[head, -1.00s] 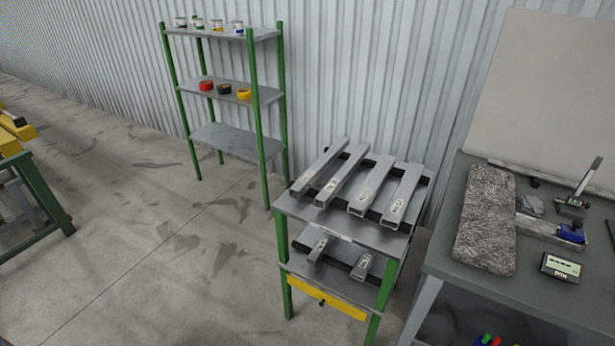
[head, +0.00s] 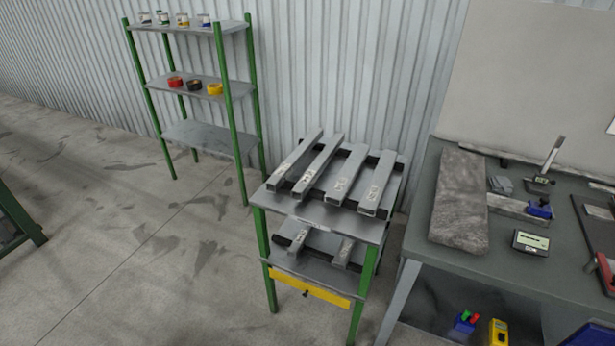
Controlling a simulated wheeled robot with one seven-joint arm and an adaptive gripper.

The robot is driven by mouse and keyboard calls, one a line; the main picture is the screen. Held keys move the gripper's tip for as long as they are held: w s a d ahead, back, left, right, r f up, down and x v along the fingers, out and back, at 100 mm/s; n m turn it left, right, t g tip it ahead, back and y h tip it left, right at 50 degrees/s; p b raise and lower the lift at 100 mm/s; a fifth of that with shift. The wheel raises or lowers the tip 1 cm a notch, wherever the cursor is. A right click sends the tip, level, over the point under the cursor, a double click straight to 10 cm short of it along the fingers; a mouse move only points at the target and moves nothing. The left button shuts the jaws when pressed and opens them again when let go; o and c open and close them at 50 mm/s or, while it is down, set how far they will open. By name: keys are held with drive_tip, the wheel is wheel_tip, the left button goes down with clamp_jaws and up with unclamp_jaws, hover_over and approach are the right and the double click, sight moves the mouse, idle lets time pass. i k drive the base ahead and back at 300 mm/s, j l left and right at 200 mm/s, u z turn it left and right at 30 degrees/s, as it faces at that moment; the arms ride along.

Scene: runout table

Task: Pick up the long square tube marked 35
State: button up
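Several long grey square tubes lie side by side on dark bars on the top shelf of a green-legged runout table (head: 338,222). They are a leftmost tube (head: 297,158), a second tube (head: 320,165), a third tube (head: 346,175) and a rightmost tube (head: 378,182). Each has a small pale label near its front end. The labels are too small to read, so I cannot tell which is marked 35. Two shorter-looking tubes, a left one (head: 301,239) and a right one (head: 345,251), lie on the lower shelf, partly hidden by the top. My gripper is not in view.
A grey workbench (head: 405,247) stands right of the runout table, bearing a rough grey slab (head: 460,200), a clamp-like tool and a small display device (head: 530,242). Green-posted shelving (head: 210,138) stands behind left. The floor (head: 150,250) at left is mostly clear.

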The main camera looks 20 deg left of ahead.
sight(306, 183)
drive_tip(key=i+j, duration=0.2)
drive_tip(key=j, duration=0.15)
drive_tip(key=i+j, duration=0.15)
drive_tip(key=j, duration=0.2)
drive_tip(key=i+j, duration=0.2)
drive_tip(key=j, duration=0.2)
drive_tip(key=i+j, duration=0.15)
drive_tip(key=j, duration=0.2)
drive_tip(key=i+j, duration=0.2)
drive_tip(key=j, duration=0.15)
drive_tip(key=i+j, duration=0.15)
drive_tip(key=j, duration=0.2)
drive_tip(key=i+j, duration=0.2)
drive_tip(key=j, duration=0.2)
drive_tip(key=i+j, duration=0.15)
drive_tip(key=j, duration=0.2)
